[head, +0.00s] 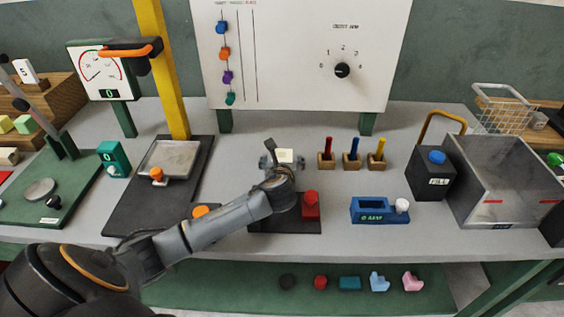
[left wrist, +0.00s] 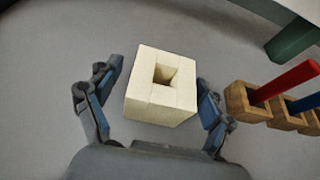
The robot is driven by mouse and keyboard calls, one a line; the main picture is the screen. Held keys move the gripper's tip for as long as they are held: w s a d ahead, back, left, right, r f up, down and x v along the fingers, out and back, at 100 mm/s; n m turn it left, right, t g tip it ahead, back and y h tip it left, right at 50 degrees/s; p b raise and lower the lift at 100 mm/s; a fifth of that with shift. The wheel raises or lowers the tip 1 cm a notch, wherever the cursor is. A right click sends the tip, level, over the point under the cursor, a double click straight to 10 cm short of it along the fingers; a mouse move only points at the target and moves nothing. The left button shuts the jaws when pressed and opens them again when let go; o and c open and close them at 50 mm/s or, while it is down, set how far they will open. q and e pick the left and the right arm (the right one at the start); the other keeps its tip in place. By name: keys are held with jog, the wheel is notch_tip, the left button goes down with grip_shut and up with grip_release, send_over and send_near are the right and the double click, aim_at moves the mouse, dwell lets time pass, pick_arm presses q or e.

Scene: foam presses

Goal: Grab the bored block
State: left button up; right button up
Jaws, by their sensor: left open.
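The bored block (left wrist: 160,98) is a cream-white cube with a square hole in its top. It sits on the grey table, and in the head view (head: 286,155) it shows just beyond my left gripper, partly hidden by it. My left gripper (left wrist: 162,92) is open, with one finger on each side of the block and gaps visible between fingers and block. In the head view my left gripper (head: 283,162) reaches in over the middle of the table. My right gripper is in neither view.
Wooden holders with red (head: 327,155), blue and yellow sticks stand right of the block. A dark base with a red block (head: 311,205) lies under my left forearm. A blue device (head: 378,210) sits front right, a metal bin (head: 500,180) far right. A white panel (head: 300,60) stands behind.

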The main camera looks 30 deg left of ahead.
pick_arm(q)
jog(key=c, duration=1.1)
jog(key=shift+r, duration=0.1)
